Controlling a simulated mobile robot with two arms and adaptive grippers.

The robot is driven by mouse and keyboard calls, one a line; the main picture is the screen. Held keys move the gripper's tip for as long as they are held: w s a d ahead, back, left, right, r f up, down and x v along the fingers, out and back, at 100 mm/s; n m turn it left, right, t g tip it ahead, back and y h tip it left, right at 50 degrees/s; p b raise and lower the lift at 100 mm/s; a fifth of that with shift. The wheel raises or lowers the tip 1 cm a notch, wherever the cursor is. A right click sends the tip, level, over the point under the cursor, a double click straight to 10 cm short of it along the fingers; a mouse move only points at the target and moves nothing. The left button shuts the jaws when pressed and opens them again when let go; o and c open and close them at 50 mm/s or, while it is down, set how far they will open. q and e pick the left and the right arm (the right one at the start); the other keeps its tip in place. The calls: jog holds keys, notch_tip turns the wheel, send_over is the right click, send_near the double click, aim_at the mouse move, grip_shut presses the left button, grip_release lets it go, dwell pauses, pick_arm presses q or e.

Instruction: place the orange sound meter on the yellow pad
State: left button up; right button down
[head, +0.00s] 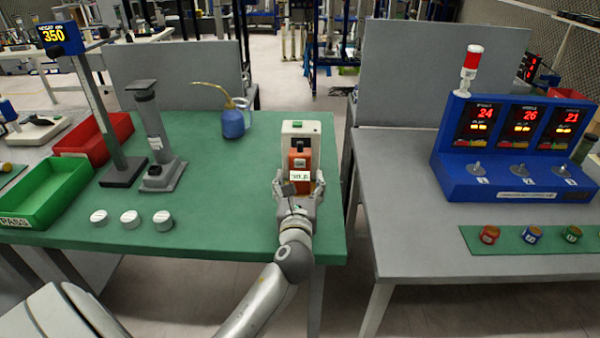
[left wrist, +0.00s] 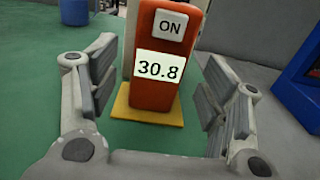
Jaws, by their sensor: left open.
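The orange sound meter (head: 299,163) stands upright near the right edge of the green table. In the left wrist view, the sound meter (left wrist: 154,93) shows an "ON" label and a "30.8" display. Its foot is on the yellow pad (left wrist: 120,107), whose edges show on both sides and in front. In the head view I cannot make out the pad. My left gripper (head: 300,186) is open in front of the meter. In the left wrist view, the fingers of the left gripper (left wrist: 152,88) are spread to either side, with gaps between them and the meter.
A white device (head: 301,127) stands behind the meter. A blue oil can (head: 233,122), a grey stand (head: 154,140), several white discs (head: 131,218), a green bin (head: 45,190) and a red bin (head: 95,140) are to the left. A gap separates the grey table (head: 400,220) on the right.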

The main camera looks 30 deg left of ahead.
pick_arm(q)
jog(key=v, duration=0.6)
jog(key=shift+s+d, duration=0.25)
jog(key=shift+s, duration=0.05)
dwell(1.7)
